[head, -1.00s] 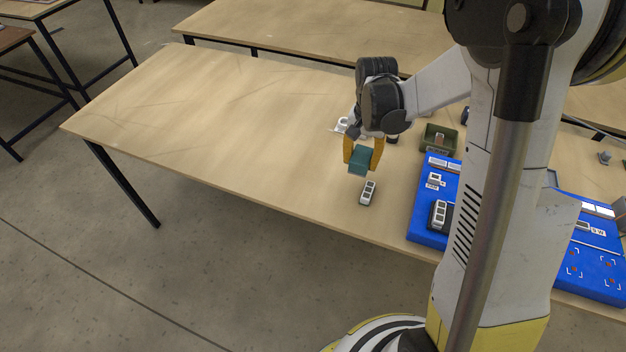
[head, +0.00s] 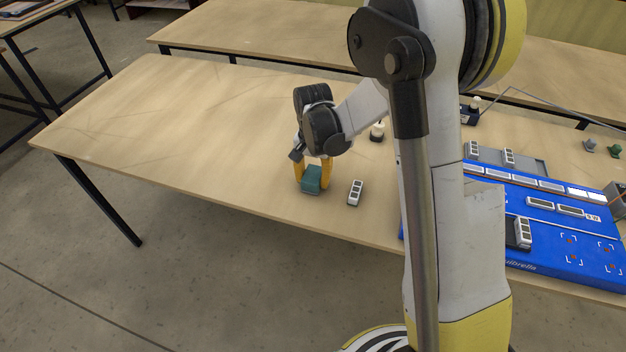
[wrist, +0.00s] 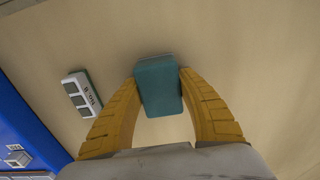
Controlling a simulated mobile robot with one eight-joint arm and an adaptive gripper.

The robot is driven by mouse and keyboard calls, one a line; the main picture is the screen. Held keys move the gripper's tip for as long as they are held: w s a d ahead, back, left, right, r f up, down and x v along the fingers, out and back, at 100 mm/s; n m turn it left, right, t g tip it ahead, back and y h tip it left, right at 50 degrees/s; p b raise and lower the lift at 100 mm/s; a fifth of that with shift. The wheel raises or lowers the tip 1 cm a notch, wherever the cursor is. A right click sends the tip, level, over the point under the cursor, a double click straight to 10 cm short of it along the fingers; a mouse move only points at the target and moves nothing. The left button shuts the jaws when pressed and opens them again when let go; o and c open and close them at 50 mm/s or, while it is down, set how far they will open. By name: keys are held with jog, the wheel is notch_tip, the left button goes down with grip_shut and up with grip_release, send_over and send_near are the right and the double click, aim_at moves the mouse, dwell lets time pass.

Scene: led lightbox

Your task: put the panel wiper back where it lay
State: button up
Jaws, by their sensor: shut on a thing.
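The panel wiper is a teal block (head: 312,180) held between the yellow fingers of my gripper (head: 312,178). In the wrist view the wiper (wrist: 159,86) sits between both fingertips (wrist: 158,85), with a thin pale edge at its far side. My gripper is shut on it and low over the bare table top. I cannot tell whether the wiper touches the table.
A white and grey three-window module (head: 355,192) stands close to the right of the wiper; it also shows in the wrist view (wrist: 80,93). A blue panel board (head: 540,262) lies farther right. The wooden table (head: 190,130) is clear to the left.

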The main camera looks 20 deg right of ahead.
aim_at(313, 174)
jog(key=shift+f, duration=0.2)
jog(key=o, duration=1.2)
jog(key=shift+r, duration=0.15)
notch_tip(313, 174, up, 12)
jog(key=r+p, duration=0.1)
jog(key=p, duration=0.4)
jog(key=s+r+n+t, duration=0.2)
jog(key=s+r, duration=0.2)
jog(key=s, duration=0.2)
jog(key=s+r+n+t, duration=0.2)
jog(key=s+r, duration=0.2)
jog(key=s, duration=0.3)
jog(key=s+r+n+t, duration=0.3)
jog(key=s, duration=0.4)
jog(key=shift+r, duration=0.4)
